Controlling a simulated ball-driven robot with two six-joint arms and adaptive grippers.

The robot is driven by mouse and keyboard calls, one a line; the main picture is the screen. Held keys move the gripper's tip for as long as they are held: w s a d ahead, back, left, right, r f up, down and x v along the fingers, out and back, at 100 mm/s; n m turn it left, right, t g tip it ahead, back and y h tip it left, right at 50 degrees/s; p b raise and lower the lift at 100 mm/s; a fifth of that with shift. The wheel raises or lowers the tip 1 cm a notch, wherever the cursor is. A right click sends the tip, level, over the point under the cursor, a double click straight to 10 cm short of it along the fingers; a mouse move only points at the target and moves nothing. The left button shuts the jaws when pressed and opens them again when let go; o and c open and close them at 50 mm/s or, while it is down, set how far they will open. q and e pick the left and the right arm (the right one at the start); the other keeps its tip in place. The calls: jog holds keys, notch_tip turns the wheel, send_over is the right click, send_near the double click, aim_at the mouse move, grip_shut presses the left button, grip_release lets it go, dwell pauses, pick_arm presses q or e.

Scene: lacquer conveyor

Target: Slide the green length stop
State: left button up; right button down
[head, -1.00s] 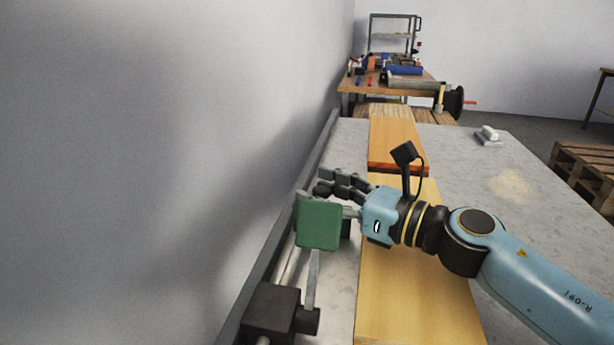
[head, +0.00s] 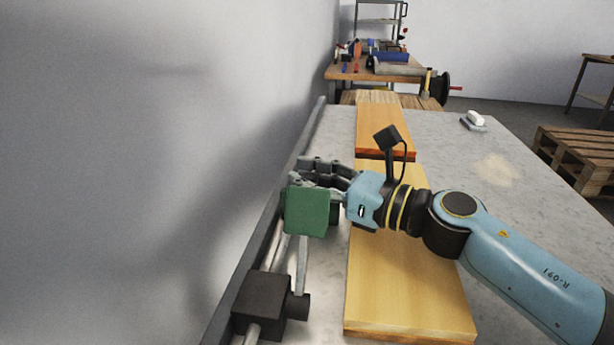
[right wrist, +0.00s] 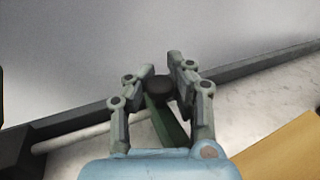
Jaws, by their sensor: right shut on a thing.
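The green length stop (head: 307,212) is an upright green plate on a rail along the table's left edge. In the right wrist view its green part (right wrist: 168,122) shows between the fingers, with a dark round knob (right wrist: 159,88) at the fingertips. My right gripper (head: 304,178) reaches over the board from the right, just behind the plate. It is shut on the stop's knob, as the right wrist view (right wrist: 162,85) shows. The plate hides part of the fingers in the head view. My left gripper is in neither view.
A light wooden board (head: 405,285) lies on the grey table beside the stop, with a second board (head: 382,125) behind it. A black block (head: 262,303) sits on the rail in front. A white block (head: 475,119) lies at the back right. The wall is close on the left.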

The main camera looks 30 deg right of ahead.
jog(key=s+a, duration=0.2)
jog(key=s, duration=0.1)
jog(key=s+a+p, duration=0.1)
jog(key=s, duration=0.1)
jog(key=shift+s+a, duration=0.1)
jog(key=shift+a, duration=0.3)
jog(key=shift+s+f, duration=0.15)
jog(key=shift+f, duration=0.05)
jog(key=c, duration=1.6)
grip_release()
jog(key=shift+s, duration=0.1)
jog(key=o, duration=0.5)
jog(key=shift+s+r, duration=0.2)
jog(key=shift+s, duration=0.05)
jog(key=shift+w, duration=0.15)
